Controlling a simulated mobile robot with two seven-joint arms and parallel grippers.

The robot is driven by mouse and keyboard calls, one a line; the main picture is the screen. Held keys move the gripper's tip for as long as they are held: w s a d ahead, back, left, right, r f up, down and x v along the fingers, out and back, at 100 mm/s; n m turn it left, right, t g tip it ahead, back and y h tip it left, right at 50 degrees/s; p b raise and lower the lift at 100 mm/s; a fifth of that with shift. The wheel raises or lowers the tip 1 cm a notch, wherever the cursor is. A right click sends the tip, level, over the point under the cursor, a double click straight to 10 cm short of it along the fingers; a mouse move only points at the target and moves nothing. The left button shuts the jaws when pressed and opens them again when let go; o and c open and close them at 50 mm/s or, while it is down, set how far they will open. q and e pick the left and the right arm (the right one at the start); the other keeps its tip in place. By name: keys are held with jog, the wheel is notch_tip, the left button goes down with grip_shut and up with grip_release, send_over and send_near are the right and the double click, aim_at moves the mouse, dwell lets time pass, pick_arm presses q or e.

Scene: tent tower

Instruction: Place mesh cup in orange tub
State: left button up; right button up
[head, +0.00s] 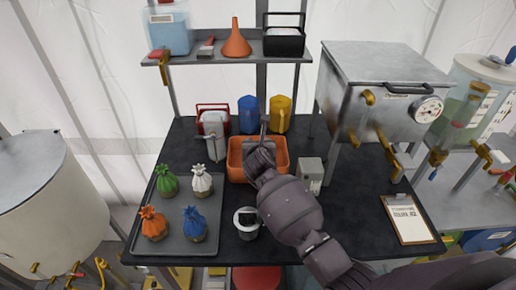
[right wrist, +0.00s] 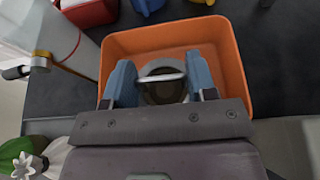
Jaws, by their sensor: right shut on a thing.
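The orange tub (head: 236,162) stands on the black table, below the shelf. It fills the upper middle of the right wrist view (right wrist: 233,62). My right gripper (right wrist: 163,82) is over the tub and shut on a round cup with a pale metal rim and a brownish inside, which I take as the mesh cup (right wrist: 160,92). A thin metal bar crosses the cup's top. The cup shows within the tub's outline; I cannot tell whether it touches the floor of the tub. In the head view my right wrist hides it. My left gripper is not in view.
A grey tray (head: 178,243) with several colored tied bundles lies to the left. A white-rimmed container (head: 247,222) stands in front of the tub, and a small grey box (head: 311,172) to its right. Blue (head: 248,115) and yellow (head: 279,114) jugs stand behind.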

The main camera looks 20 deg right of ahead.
jog(key=shift+f, duration=0.85)
jog(key=shift+f, duration=0.2)
jog(key=o, duration=1.2)
jog(key=shift+r, duration=0.15)
jog(key=shift+s, duration=0.1)
jog(key=v, duration=1.1)
jog(key=shift+s+r, duration=0.25)
jog(key=shift+s, duration=0.05)
jog(key=shift+a, duration=0.1)
